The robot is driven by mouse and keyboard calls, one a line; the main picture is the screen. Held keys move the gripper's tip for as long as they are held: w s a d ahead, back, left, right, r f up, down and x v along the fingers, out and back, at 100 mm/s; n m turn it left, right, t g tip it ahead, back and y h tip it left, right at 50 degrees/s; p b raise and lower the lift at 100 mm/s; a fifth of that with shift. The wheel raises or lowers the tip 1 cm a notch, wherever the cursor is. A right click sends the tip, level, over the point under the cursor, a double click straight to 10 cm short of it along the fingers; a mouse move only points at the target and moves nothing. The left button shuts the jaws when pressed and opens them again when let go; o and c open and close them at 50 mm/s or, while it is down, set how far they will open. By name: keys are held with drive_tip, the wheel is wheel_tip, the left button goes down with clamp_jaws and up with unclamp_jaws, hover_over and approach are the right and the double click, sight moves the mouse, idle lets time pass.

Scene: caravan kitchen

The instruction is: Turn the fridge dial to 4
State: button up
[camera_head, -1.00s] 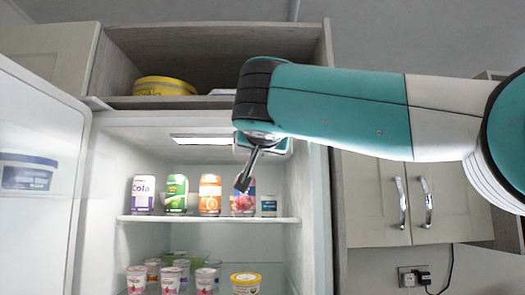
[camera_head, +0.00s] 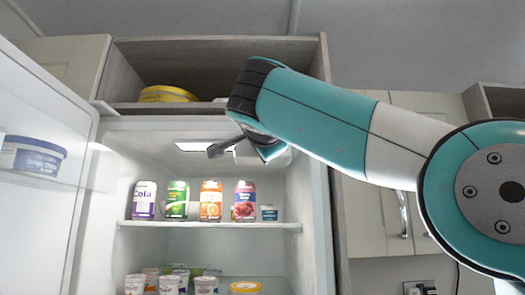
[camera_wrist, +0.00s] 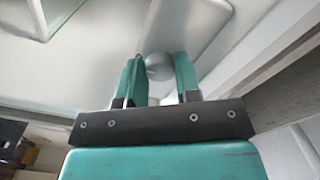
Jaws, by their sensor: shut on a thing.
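The fridge dial (camera_wrist: 158,66) is a small round grey knob on the pale surface inside the fridge, seen in the wrist view. My gripper (camera_wrist: 157,72) has its two teal fingers on either side of the dial and is shut on it. In the head view my gripper (camera_head: 268,150) is up at the ceiling of the open fridge (camera_head: 150,128), right of the lit lamp. The dial is hidden there behind my wrist. No numbers or pointer on the dial can be read.
Pots stand lower down. The open fridge door (camera_head: 40,215) is at the left, holding a blue-and-white tub (camera_head: 32,156). An open cupboard (camera_head: 225,65) is above.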

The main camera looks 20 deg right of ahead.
drive_tip(key=shift+m, duration=0.4)
drive_tip(key=o, duration=0.9)
drive_tip(key=shift+r, duration=0.1)
